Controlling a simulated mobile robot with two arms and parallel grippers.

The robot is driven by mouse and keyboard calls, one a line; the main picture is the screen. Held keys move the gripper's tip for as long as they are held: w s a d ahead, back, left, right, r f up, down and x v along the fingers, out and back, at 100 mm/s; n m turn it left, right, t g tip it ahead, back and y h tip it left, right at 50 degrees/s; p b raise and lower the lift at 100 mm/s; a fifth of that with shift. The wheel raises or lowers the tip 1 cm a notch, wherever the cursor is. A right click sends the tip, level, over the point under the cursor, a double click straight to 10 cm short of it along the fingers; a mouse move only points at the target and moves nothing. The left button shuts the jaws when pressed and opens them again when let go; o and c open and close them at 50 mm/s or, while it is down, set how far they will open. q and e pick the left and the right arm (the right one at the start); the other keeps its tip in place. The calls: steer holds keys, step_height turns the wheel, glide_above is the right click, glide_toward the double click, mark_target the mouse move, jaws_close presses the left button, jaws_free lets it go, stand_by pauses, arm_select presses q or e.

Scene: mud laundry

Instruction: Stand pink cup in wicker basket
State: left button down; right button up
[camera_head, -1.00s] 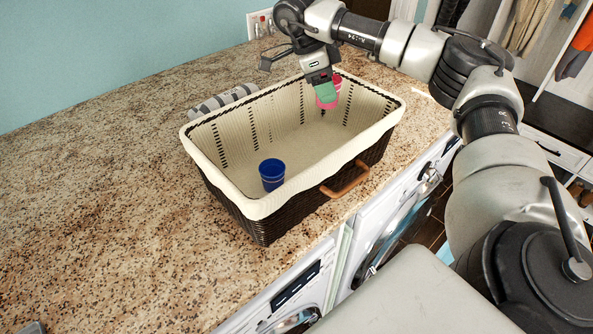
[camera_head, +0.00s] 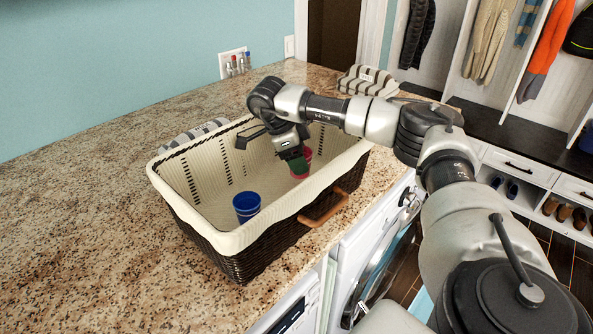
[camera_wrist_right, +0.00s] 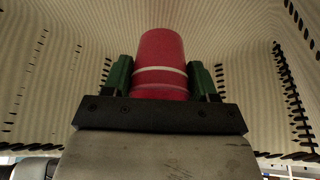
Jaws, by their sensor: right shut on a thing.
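The wicker basket (camera_head: 232,240) is dark brown with a cream liner and stands on the granite counter. My right gripper (camera_head: 298,166) reaches down inside its far right part. It is shut on the pink cup (camera_head: 304,157), which is partly hidden by the gripper in the head view. In the right wrist view the cup (camera_wrist_right: 160,62) sits between the two green fingers (camera_wrist_right: 160,80), with the liner around it. I cannot tell whether the cup touches the basket floor. My left gripper is not in view.
A blue cup (camera_head: 246,206) stands upright in the basket's near left part. A striped rolled towel (camera_head: 195,134) lies behind the basket, and folded striped cloth (camera_head: 368,80) lies at the counter's far end. The counter's left side is clear.

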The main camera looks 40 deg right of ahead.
step_height(320, 180, down, 3)
steer(key=shift+s+f+p, duration=0.1)
steer(key=shift+p, duration=0.5)
steer(key=shift+f, duration=0.25)
steer(key=o, duration=0.9)
steer(key=b+v, duration=0.2)
steer(key=v, duration=1)
steer(key=shift+r, duration=0.1)
